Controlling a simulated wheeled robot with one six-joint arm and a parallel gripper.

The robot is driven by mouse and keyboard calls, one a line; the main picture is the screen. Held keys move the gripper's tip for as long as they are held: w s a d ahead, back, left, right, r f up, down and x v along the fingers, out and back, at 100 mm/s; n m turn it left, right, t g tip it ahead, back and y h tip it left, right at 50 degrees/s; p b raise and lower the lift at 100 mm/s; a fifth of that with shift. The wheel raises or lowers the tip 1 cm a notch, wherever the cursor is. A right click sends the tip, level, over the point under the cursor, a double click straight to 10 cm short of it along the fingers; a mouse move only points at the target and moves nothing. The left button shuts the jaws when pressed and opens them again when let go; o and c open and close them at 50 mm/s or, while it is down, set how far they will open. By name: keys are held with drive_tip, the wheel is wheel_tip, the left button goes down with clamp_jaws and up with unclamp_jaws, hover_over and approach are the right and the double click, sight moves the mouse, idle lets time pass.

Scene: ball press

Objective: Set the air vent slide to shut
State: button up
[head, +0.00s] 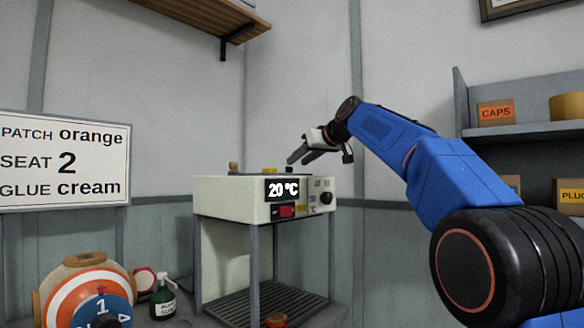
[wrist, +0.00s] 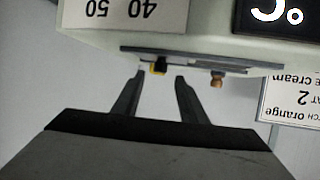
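The cream press (head: 235,207) stands in the middle of the head view, with a 20 °C display (head: 284,190). A flat grey rail (wrist: 190,60) runs along its top in the wrist view. Which one is the vent slide's handle I cannot tell for sure; no vent marking is readable. My gripper (head: 298,157) is open and empty above the press's right part. In the wrist view its fingertips (wrist: 160,76) appear near the yellow-and-black piece, apart from the knob.
A red switch (head: 286,211) and black dial (head: 326,198) are on the press front. A sign (head: 62,205) reads patch orange, seat 2, glue cream. An orange-and-white ball (head: 70,290) and a green glue bottle (head: 163,298) stand at lower left. Shelves (head: 525,132) stand right.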

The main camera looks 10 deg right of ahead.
sight(289, 171)
drive_tip(key=shift+x, duration=2.7)
clamp_jaws()
